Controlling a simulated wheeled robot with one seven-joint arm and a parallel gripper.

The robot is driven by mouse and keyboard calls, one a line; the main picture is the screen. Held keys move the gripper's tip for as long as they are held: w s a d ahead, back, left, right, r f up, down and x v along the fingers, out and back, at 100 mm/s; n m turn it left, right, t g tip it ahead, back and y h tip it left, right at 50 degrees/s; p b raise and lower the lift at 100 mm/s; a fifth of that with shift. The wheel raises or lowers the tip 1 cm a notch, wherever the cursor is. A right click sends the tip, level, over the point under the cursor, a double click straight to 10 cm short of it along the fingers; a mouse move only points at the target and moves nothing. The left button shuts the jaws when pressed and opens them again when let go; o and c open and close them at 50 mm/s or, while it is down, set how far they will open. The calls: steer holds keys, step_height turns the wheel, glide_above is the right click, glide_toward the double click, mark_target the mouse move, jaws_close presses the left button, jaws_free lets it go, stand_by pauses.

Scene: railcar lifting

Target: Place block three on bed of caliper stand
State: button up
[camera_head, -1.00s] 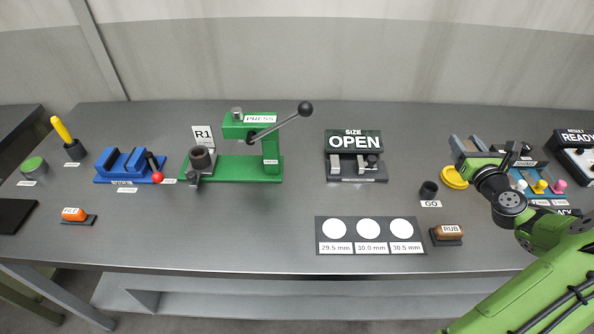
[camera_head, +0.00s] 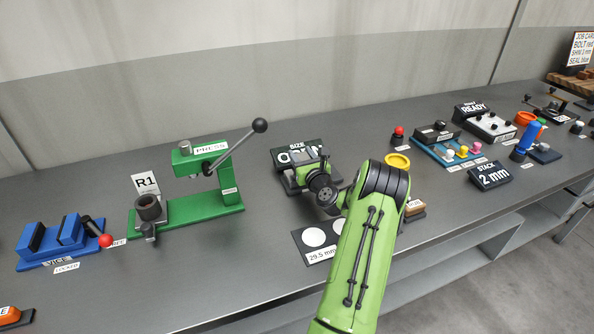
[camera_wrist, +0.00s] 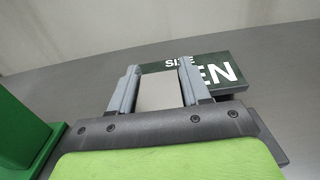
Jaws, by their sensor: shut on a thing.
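My gripper (camera_head: 313,168) is at the caliper stand (camera_head: 290,187), in front of its dark sign reading SIZE OPEN, which it partly covers. In the wrist view my gripper (camera_wrist: 160,80) is shut on a plain grey block (camera_wrist: 158,93), held between its two grey fingers. No number shows on the block. The stand's sign (camera_wrist: 224,75) is just beyond and to the right of the fingers there. The bed of the stand is hidden behind my gripper and arm, so I cannot tell whether the block touches it.
The green press (camera_head: 190,206) with its long lever stands to the left of the stand, and its green side shows in the wrist view (camera_wrist: 22,130). A card with white circles (camera_head: 303,252) lies in front. A yellow ring (camera_head: 397,161) is to the right.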

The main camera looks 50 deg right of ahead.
steer(key=shift+f+b, duration=0.35)
steer(key=shift+f, duration=1.1)
steer(key=shift+f, duration=0.2)
steer(key=o, duration=1.3)
steer(key=shift+o, duration=0.2)
